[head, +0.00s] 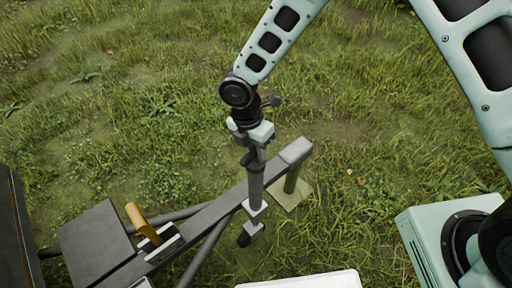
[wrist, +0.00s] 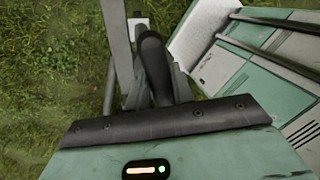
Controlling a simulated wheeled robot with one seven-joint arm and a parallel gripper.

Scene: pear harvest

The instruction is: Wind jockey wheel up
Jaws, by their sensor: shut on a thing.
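The jockey wheel's grey tube (head: 256,186) stands upright at the side of the trailer drawbar (head: 222,207), held by a pale clamp (head: 255,208). Its dark wheel (head: 244,239) shows at the lower end, low in the head view. My gripper (head: 254,150) is at the top of the tube, pointing down. In the wrist view my gripper's fingers are shut on a dark crank handle (wrist: 153,55), which runs between them. The crank's join to the tube is hidden by the gripper in the head view.
The drawbar's front end (head: 296,150) rests over a green post (head: 291,180) on a pale pad (head: 292,196). A yellow lever (head: 141,222) and a dark box (head: 97,240) sit at left on the drawbar. Open grass (head: 120,130) lies beyond.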

